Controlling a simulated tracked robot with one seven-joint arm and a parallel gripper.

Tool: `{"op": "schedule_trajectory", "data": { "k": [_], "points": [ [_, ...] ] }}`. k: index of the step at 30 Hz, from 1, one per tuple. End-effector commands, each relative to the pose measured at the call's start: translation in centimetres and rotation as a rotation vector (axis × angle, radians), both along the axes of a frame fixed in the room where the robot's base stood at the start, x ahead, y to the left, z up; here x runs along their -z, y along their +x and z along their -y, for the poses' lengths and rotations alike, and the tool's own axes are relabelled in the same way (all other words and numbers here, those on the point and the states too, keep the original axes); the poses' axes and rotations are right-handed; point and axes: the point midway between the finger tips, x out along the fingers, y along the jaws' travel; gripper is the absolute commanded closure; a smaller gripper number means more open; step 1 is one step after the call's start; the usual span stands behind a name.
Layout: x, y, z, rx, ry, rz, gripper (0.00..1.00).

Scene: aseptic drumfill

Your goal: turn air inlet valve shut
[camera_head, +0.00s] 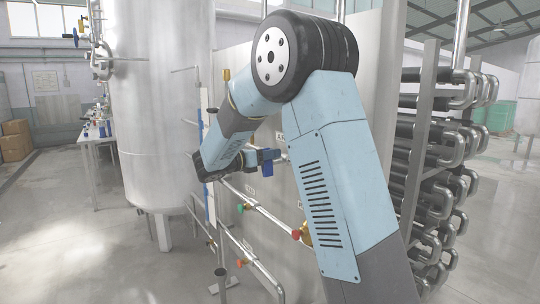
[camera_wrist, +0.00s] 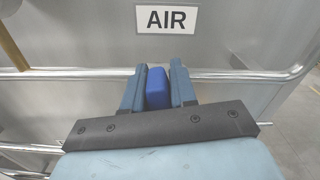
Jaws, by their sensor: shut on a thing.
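The air inlet valve's blue handle (camera_wrist: 157,88) stands between the two fingers of my gripper (camera_wrist: 159,85) in the wrist view, under a sign (camera_wrist: 167,19) reading AIR. My gripper is shut on this handle. In the head view my gripper (camera_head: 265,158) is at the panel, with the blue handle (camera_head: 268,155) at its fingertips. The valve body is hidden behind the fingers and handle. A horizontal steel pipe (camera_wrist: 95,73) runs behind the handle.
Lower pipes on the panel (camera_head: 236,78) carry a green knob (camera_head: 241,208) and a red knob (camera_head: 296,234). A large steel tank (camera_head: 150,110) stands to the left. A rack of bent pipes (camera_head: 440,150) stands to the right. The floor at left (camera_head: 70,240) is clear.

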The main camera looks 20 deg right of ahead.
Motion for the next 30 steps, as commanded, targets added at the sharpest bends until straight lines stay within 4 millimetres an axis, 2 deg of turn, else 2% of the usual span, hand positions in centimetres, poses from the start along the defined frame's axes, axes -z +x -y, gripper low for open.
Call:
{"op": "schedule_trajectory", "data": {
  "k": [7, 18, 28, 29, 30],
  "points": [
    [0.0, -0.01, -0.07, -0.002, 0.005, 0.014, 1.0],
    [-0.04, -0.53, 0.07, -0.002, 0.065, 0.2, 1.0],
    [-0.02, -0.54, 0.07, -0.002, 0.07, 0.21, 1.0],
    [-0.02, -0.54, 0.07, -0.002, 0.069, 0.209, 0.71],
    [-0.02, -0.54, 0.07, -0.002, 0.069, 0.209, 0.67]
  ]
}}
